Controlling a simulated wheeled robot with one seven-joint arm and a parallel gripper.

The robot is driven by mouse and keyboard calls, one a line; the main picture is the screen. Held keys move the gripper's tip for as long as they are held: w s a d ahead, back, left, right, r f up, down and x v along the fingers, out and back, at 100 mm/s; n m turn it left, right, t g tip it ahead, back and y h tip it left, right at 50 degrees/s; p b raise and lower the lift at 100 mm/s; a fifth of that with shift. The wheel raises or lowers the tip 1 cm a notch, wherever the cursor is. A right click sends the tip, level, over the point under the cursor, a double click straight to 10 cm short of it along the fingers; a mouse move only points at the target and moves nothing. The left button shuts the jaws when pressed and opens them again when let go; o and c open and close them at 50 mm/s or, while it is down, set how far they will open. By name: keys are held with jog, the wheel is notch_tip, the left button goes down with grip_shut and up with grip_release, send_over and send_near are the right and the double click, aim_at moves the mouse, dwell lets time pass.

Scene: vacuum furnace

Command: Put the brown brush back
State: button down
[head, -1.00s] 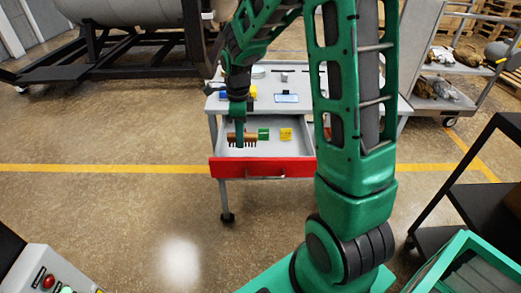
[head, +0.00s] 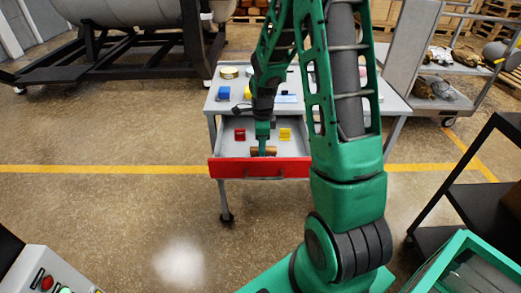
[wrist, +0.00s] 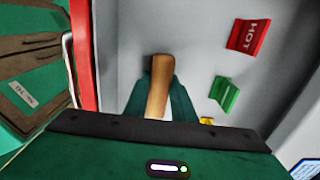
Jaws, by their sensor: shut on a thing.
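The brown brush (head: 271,151) is inside the open drawer with the red front (head: 226,168), just behind that front. My gripper (head: 262,150) points down into the drawer and is shut on the brush. In the wrist view, the brush (wrist: 159,82) shows as a wooden bar between my two green fingers. Its bristles are not visible now. I cannot tell whether it touches the drawer floor.
In the drawer are a red tag (wrist: 248,37) marked HOT, a green tag (wrist: 226,94) and a yellow block (head: 285,134). A dark shelf (head: 490,200) stands right.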

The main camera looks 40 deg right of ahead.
jog(key=c, duration=1.5)
grip_release()
notch_tip(320, 180, up, 11)
jog(key=s+r+n, duration=0.2)
jog(key=s+n, duration=0.4)
jog(key=s, duration=0.3)
jog(key=s+a+r+n, duration=0.1)
jog(key=s+r+n, duration=0.2)
jog(key=s+n, duration=0.3)
jog(key=s+a+r+n, duration=0.1)
jog(key=s+n, duration=0.5)
jog(key=s, duration=0.8)
jog(key=shift+a+r, duration=0.1)
jog(key=shift+r, duration=0.7)
